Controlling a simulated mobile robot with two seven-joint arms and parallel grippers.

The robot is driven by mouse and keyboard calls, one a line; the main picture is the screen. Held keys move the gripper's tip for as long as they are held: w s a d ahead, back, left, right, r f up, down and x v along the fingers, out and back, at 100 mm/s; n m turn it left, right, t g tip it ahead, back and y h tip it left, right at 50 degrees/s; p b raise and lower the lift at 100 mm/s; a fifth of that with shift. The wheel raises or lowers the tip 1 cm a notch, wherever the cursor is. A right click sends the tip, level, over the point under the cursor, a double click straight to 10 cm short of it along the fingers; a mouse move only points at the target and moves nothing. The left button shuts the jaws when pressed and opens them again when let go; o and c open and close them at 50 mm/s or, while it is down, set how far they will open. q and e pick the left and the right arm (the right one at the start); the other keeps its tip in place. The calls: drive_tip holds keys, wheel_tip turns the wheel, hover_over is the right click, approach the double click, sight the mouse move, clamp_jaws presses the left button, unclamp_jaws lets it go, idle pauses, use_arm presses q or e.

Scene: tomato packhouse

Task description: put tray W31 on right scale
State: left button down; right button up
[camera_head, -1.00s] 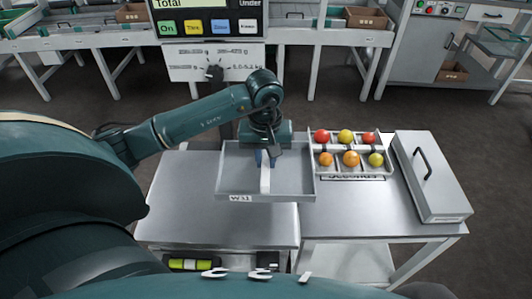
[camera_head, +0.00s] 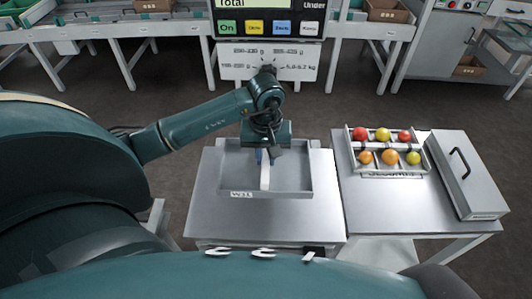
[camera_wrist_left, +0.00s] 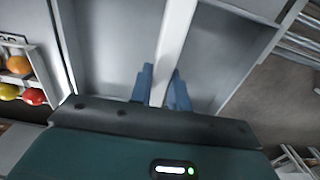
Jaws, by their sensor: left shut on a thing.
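Tray W31 (camera_head: 285,194) is an empty grey shallow tray with a white raised centre bar and a W31 label on its front rim. My left gripper (camera_head: 264,158) is shut on that bar from above. In the left wrist view the blue fingers (camera_wrist_left: 162,88) stand on both sides of the bar (camera_wrist_left: 177,35). The tray is over the left metal top (camera_head: 265,222); I cannot tell whether it touches it. A display (camera_head: 268,22) stands behind it. I cannot tell which scale this is. My right gripper is not in view.
The right-hand table (camera_head: 400,215) bears a sectioned tray (camera_head: 388,168) of red, yellow and orange tomatoes and a grey lidded box (camera_head: 468,175). The front of the left top is bare. A sign plate (camera_head: 300,65) hangs below the display.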

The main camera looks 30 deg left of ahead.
use_arm(q)
drive_tip(key=shift+f+b, duration=0.7)
drive_tip(key=shift+f, duration=0.35)
wheel_tip(320, 180, down, 2)
drive_tip(key=shift+f+b, duration=0.25)
drive_tip(key=shift+b, duration=0.55)
wheel_tip(320, 180, down, 3)
drive_tip(key=shift+r+b, duration=0.2)
drive_tip(key=shift+b, duration=0.8)
drive_tip(key=shift+f+b, duration=0.5)
drive_tip(key=shift+f, duration=0.1)
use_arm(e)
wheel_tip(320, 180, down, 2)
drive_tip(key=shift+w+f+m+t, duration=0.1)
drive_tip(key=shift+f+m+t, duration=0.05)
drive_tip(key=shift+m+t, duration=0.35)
use_arm(q)
drive_tip(key=shift+f+b, duration=0.25)
drive_tip(key=shift+b, duration=0.15)
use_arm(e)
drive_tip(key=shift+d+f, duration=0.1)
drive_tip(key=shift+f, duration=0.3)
use_arm(q)
drive_tip(key=c, duration=1.3)
unclamp_jaws()
drive_tip(key=shift+c, duration=0.2)
